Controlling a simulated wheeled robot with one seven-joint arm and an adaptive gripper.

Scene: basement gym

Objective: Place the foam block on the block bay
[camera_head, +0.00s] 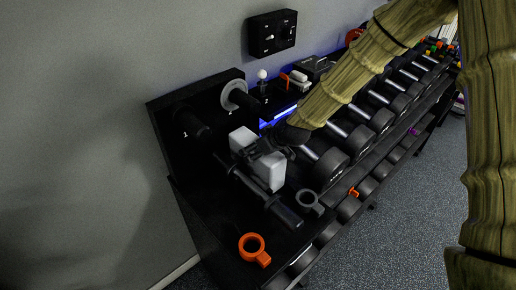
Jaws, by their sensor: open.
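My gripper (265,151) is open, low over the near end of the black rack. Pale, blocky surfaces show on both sides of it: one at its upper left (241,140) and one at its lower right (271,173). They look like the foam block, but the gripper hides the middle, so I cannot tell whether they are one piece. I cannot tell whether the fingers touch it. No block bay is clearly marked; the black rack top (215,198) beneath is partly hidden by the gripper and a bar.
A dark-ended bar (284,211) lies beside the pale surfaces. An orange collar (252,245) and a grey collar (309,200) lie nearer. A peg holds a grey plate (233,92) behind. Rows of dumbbells (327,164) fill the right. The wall is close at left.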

